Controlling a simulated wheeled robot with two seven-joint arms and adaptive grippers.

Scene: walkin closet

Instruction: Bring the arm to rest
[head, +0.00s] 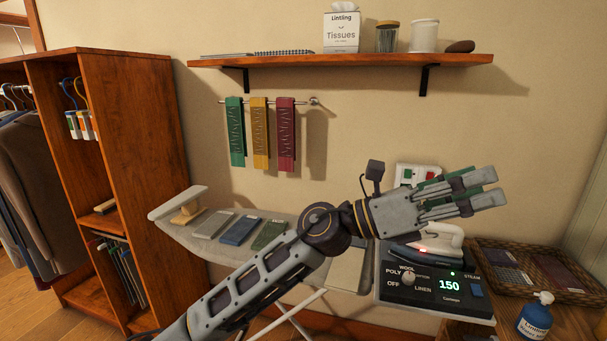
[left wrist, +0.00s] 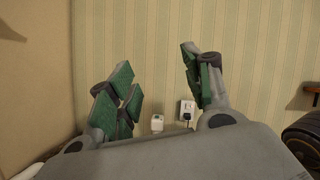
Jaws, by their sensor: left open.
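My left arm reaches in from the bottom left of the head view. My left gripper (head: 492,193) is open and empty, raised in front of the wall above the iron (head: 440,240). My right gripper is in neither view.
An ironing board (head: 205,222) with several folded cloths stands behind my arm. A control unit (head: 430,290) reading 150, a wicker tray (head: 560,290) and a blue bottle (head: 535,318) are at right. A shelf (head: 340,62) is above; a wooden wardrobe (head: 130,150) stands left.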

